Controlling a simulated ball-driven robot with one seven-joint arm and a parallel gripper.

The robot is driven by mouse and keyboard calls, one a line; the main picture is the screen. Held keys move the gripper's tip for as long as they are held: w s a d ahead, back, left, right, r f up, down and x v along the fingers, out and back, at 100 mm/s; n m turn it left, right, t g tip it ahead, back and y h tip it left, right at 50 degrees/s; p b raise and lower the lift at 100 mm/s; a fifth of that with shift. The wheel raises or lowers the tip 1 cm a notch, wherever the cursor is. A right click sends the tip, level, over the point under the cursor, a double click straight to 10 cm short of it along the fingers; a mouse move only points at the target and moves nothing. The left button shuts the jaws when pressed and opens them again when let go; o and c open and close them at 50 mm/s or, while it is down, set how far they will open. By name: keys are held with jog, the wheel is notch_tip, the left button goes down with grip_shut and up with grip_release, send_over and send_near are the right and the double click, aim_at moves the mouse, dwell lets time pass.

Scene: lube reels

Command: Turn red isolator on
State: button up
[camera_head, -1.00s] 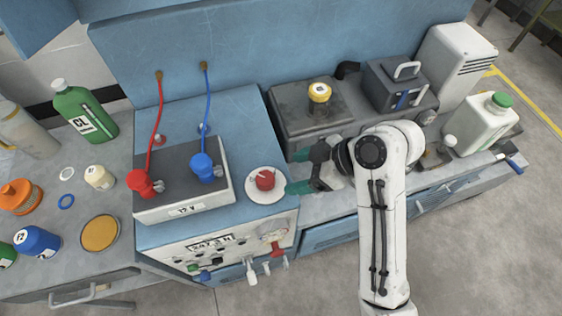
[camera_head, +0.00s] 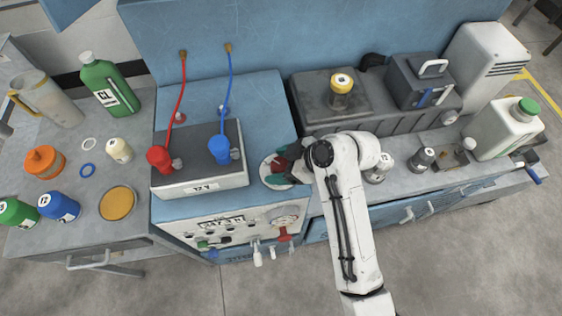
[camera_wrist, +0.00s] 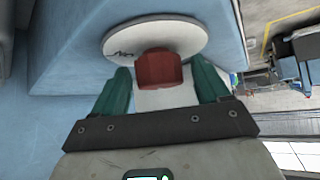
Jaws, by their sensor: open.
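The red isolator knob (camera_wrist: 158,70) stands on a round white plate (camera_wrist: 170,38) with small dark markings, on the blue cabinet top. In the wrist view my gripper (camera_wrist: 164,80) is open, with one green finger on each side of the knob. I cannot tell whether either finger touches it. In the head view the knob (camera_head: 279,167) shows between the fingers, partly hidden by my gripper, and the white plate (camera_head: 268,182) shows around it.
Left of the knob stands a grey battery box (camera_head: 200,185) with red (camera_head: 160,158) and blue (camera_head: 220,150) clamps and cables. Taps and a gauge (camera_head: 285,216) line the cabinet front.

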jog(key=c, duration=1)
jog(key=shift+r+m, duration=0.1)
jog(key=shift+m, duration=0.2)
jog(key=m+t+p, duration=0.1)
jog(key=m+t+h+p, duration=0.1)
jog(key=m+t, duration=0.1)
jog(key=shift+s+a+m, duration=0.1)
jog(key=shift+s+m, duration=0.05)
jog(key=shift+m, duration=0.15)
jog(key=m+t+h, duration=0.1)
jog(key=m, duration=0.1)
jog(key=m+t+h+p, duration=0.1)
jog(key=m, duration=0.1)
jog(key=shift+a+h, duration=0.1)
jog(key=shift+h, duration=0.3)
jog(key=m+t+h, duration=0.1)
jog(key=m, duration=0.1)
jog(key=m+h+b, duration=0.1)
jog(key=m+h, duration=0.1)
jog(key=m, duration=0.1)
jog(key=shift+t+b, duration=0.3)
jog(key=shift+t, duration=0.1)
jog(key=m+h+b, duration=0.3)
jog(key=m+h, duration=0.1)
jog(key=shift+m, duration=0.3)
